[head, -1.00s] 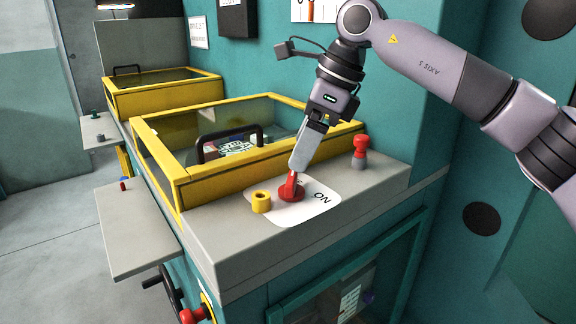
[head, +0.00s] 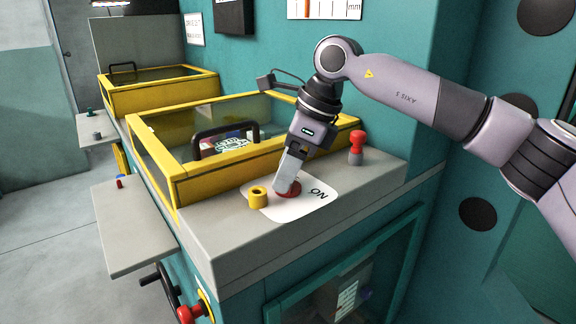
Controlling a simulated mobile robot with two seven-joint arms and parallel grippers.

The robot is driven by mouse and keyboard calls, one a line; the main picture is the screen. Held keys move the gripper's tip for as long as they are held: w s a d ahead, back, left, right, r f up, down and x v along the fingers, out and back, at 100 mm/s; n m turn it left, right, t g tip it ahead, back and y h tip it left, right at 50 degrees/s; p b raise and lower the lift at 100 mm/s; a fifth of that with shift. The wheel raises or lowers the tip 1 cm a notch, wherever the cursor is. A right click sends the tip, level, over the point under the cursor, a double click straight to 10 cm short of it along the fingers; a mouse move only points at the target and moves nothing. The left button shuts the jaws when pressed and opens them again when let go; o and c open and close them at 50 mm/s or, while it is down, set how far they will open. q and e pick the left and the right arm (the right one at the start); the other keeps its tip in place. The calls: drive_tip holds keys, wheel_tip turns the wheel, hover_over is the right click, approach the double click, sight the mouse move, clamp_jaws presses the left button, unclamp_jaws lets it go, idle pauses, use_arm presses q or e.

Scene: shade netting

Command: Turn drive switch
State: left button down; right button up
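The drive switch (head: 294,195) is a red round knob on a white label plate (head: 290,213) marked ON, on the grey machine ledge. My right gripper (head: 285,188) points down over the switch, its fingertips at the red knob. The fingers cover most of the knob's handle, so I cannot tell whether they are closed on it or only beside it. My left gripper is not in view.
A yellow ring-like cylinder (head: 258,197) stands just left of the switch. A red-topped knob (head: 356,148) stands on the ledge to the right. A yellow-framed clear cover (head: 205,182) with a black handle lies behind. A grey side shelf (head: 130,235) is at left.

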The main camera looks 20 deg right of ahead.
drive_tip(key=shift+m, duration=0.4)
drive_tip(key=shift+m+t+h+b, duration=0.4)
drive_tip(key=shift+m+b, duration=0.4)
drive_tip(key=shift+m, duration=0.3)
drive_tip(key=m+b, duration=0.1)
drive_tip(key=m, duration=0.1)
drive_tip(key=shift+f+m+t+h, duration=0.1)
drive_tip(key=shift+m+t+h, duration=0.2)
drive_tip(key=shift+t+h, duration=0.1)
drive_tip(key=m+b, duration=0.1)
drive_tip(key=m, duration=0.1)
drive_tip(key=m+h+b, duration=0.1)
drive_tip(key=m, duration=0.1)
drive_tip(key=shift+m+t+h, duration=0.3)
drive_tip(key=shift+t, duration=0.1)
drive_tip(key=m+h+b, duration=0.1)
drive_tip(key=m, duration=0.2)
drive_tip(key=shift+m, duration=0.3)
drive_tip(key=shift+m+h+b, duration=0.4)
drive_tip(key=shift+m+h, duration=0.5)
drive_tip(key=shift+m, duration=1.1)
drive_tip(key=o, duration=1.1)
drive_tip(key=shift+c, duration=0.2)
drive_tip(key=shift+r, duration=0.2)
